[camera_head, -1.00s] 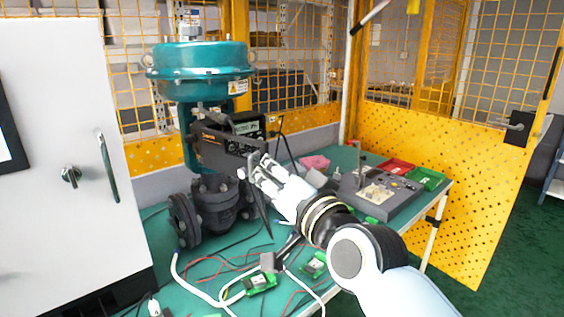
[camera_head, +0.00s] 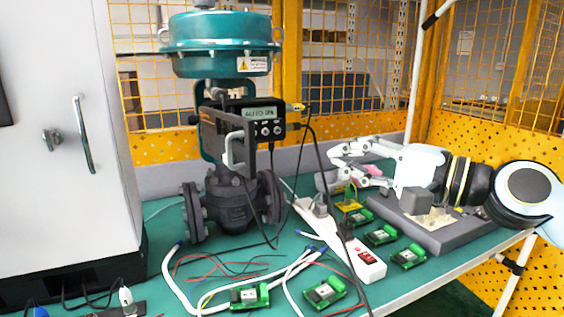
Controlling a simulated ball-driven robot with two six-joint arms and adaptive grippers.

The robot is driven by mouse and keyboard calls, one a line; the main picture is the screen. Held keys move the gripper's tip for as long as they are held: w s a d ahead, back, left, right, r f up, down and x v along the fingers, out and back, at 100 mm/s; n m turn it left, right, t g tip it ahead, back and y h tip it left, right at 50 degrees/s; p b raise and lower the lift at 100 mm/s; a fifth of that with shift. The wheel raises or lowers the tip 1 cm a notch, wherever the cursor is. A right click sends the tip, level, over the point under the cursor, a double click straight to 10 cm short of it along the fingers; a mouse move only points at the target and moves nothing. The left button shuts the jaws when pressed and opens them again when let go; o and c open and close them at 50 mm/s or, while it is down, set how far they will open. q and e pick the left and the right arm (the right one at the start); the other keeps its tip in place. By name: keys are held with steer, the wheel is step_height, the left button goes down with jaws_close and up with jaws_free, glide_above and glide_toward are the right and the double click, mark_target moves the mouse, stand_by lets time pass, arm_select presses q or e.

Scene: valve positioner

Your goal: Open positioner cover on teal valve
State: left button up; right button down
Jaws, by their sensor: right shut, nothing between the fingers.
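The teal valve (camera_head: 220,45) stands upright on the green table, with a dark valve body (camera_head: 236,200) below. Its black positioner (camera_head: 264,118) faces me, with a lit display and two knobs uncovered. The positioner cover (camera_head: 237,152), a dark panel with a pale handle, is swung out toward the left and front, edge-on to me. My right gripper (camera_head: 334,164) is shut and empty, to the right of the positioner and apart from it and the cover. Its arm comes in from the right. My left gripper is not in view.
A white cabinet (camera_head: 60,120) stands close at left. A white power strip (camera_head: 345,245), loose wires and green circuit modules (camera_head: 325,291) cover the front of the table. A grey device (camera_head: 430,225) lies under my right arm. Yellow mesh fencing (camera_head: 510,130) stands behind.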

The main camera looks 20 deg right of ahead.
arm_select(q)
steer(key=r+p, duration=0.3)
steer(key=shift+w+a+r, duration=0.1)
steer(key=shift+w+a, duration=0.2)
arm_select(e)
steer(key=w+a, duration=0.7)
steer(key=a, duration=0.2)
steer(key=shift+w+f, duration=0.15)
steer(key=shift+w, duration=0.05)
steer(key=shift+a, duration=0.1)
